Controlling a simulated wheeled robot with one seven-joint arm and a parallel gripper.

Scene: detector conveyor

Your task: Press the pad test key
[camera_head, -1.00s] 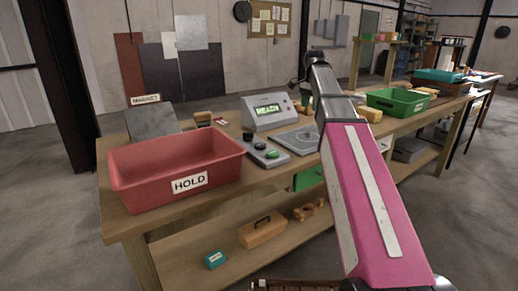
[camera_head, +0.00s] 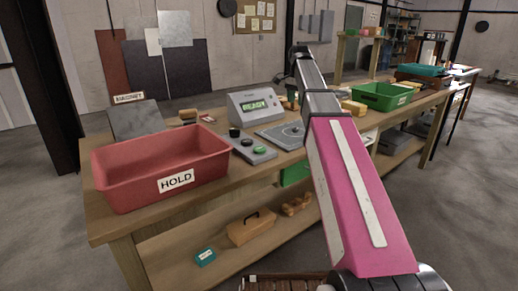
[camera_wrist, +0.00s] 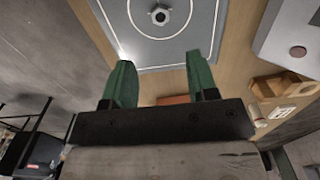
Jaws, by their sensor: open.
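A low grey key panel (camera_head: 247,152) sits on the bench, with a dark round knob (camera_head: 234,132) and a green key (camera_head: 259,149). I cannot read which is the pad test key. A grey detector unit (camera_head: 240,109) with a lit green display stands behind it. To the panel's right lies a flat grey pad (camera_head: 270,131); the wrist view shows its white ring lines and a small metal hub (camera_wrist: 160,16). My gripper (camera_wrist: 160,82) has green fingers, spread apart and empty near the pad's edge. The gripper's tip is hard to make out in the head view.
A red HOLD bin (camera_head: 148,185) stands left of the panel, and a green bin (camera_head: 365,100) to the right. A grey housing (camera_wrist: 288,35) and a wooden block (camera_wrist: 270,88) show at the wrist view's right. The lower shelf holds a wooden box (camera_head: 250,230).

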